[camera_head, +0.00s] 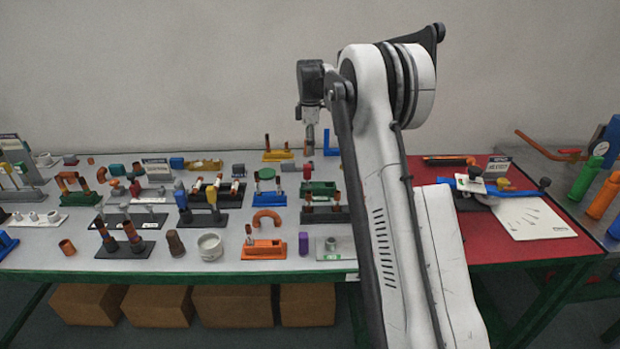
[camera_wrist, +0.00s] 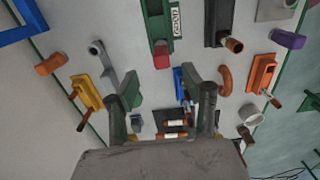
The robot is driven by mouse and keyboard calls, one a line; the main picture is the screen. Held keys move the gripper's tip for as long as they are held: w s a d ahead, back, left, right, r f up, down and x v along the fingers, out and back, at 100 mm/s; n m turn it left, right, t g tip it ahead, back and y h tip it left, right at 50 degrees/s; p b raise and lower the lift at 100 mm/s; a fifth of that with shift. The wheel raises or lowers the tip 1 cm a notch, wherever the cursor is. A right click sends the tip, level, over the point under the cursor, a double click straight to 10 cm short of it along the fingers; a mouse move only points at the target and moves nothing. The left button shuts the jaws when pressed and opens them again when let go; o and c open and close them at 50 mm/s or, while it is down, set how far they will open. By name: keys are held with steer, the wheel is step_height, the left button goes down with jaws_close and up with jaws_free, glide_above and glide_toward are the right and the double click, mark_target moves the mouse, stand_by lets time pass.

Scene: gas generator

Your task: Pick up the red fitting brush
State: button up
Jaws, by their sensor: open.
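No part can be picked out for certain as the red fitting brush. A small red piece (camera_head: 307,171) stands by a green stand (camera_head: 318,188); in the wrist view a red end (camera_wrist: 161,54) shows by the green stand (camera_wrist: 157,22). My gripper (camera_head: 310,148) is raised above the back middle of the table, pointing down. In the wrist view its two dark fingers (camera_wrist: 163,105) are apart and hold nothing. Between them, further down, a black stand (camera_wrist: 172,134) carries white and orange rolls. The gripper body hides the bottom of that view.
The grey table is crowded with fittings on stands. An orange stand (camera_head: 264,249) and a white cup (camera_head: 210,247) are near its front edge. A red-topped table (camera_head: 520,245) with a white sheet (camera_head: 530,219) adjoins at right. Cardboard boxes (camera_head: 232,306) lie below.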

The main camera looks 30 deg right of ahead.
mark_target(310, 165)
step_height(310, 165, down, 7)
steer(key=shift+a+f, duration=0.1)
steer(key=shift+f, duration=0.05)
steer(key=shift+w+a+f, duration=0.1)
steer(key=shift+a+f, duration=0.1)
steer(key=shift+f, duration=1.15)
steer(key=shift+w+a+f, duration=0.1)
steer(key=shift+a+f, duration=0.1)
steer(key=shift+f, duration=1.1)
jaws_close()
